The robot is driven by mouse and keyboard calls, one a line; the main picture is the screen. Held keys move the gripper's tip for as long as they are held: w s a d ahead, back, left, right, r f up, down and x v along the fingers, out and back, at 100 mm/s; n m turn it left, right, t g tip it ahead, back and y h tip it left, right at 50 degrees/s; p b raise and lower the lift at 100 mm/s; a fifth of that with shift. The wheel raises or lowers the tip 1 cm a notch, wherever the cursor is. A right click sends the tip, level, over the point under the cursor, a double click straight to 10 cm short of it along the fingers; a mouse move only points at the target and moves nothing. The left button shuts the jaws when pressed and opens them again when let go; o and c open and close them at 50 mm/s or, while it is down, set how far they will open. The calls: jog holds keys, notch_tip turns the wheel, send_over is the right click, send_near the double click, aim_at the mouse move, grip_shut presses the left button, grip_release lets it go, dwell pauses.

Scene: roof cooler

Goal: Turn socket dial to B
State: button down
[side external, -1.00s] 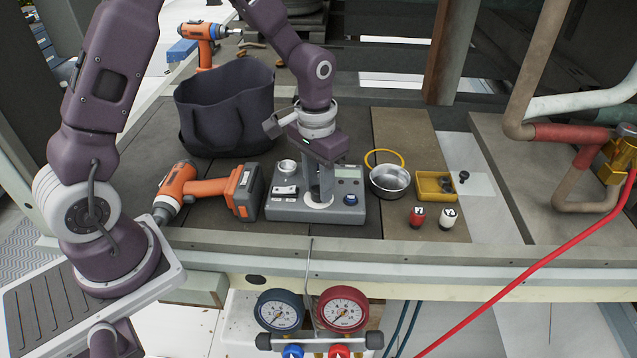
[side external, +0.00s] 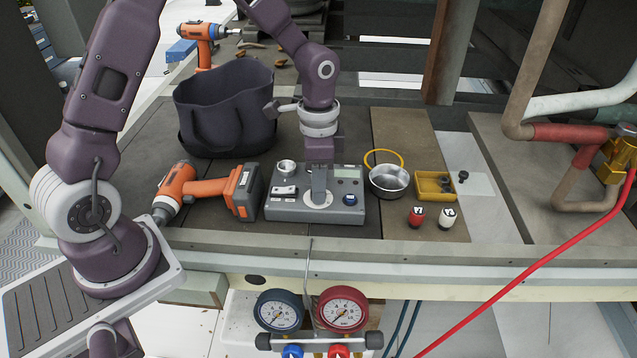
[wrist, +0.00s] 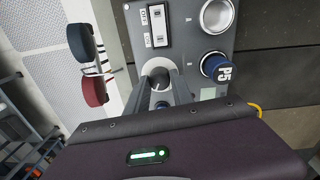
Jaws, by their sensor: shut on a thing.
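The grey instrument box (side external: 290,214) stands on the bench, with a pale round dial plate (side external: 318,201) in the middle of its top. My gripper (side external: 319,192) points straight down and is shut on the dial at that plate; its fingers cover most of the dial. In the wrist view the fingertips (wrist: 161,78) meet at a pale round spot on the box (wrist: 190,48). A blue-rimmed cap marked P5 (wrist: 217,68) sits beside them. I cannot read any letter B or a pointer on the dial.
Beside the dial are a rocker switch (side external: 285,190), a silver post (side external: 286,168) and a display (side external: 348,172). An orange drill (side external: 205,188) lies left, a dark bag (side external: 225,110) behind. A metal bowl (side external: 389,181), yellow tray (side external: 432,185) and red and white caps (side external: 416,217) stand right.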

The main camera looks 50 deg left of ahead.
dwell(0.4)
jog(key=c, duration=1.1)
grip_release()
notch_tip(320, 180, up, 7)
jog(key=shift+w+a+r, duration=0.1)
jog(key=shift+r, duration=0.1)
notch_tip(320, 180, up, 5)
jog(key=t, duration=0.1)
send_over(305, 204)
jog(key=s+r+n+t, duration=0.2)
jog(key=s+r+n, duration=0.1)
jog(key=s, duration=0.6)
jog(key=s+r+n+t, duration=0.2)
jog(key=s+r+n, duration=0.2)
jog(key=s, duration=0.5)
jog(key=shift+r+n+t, duration=0.3)
jog(key=shift+n+t, duration=0.1)
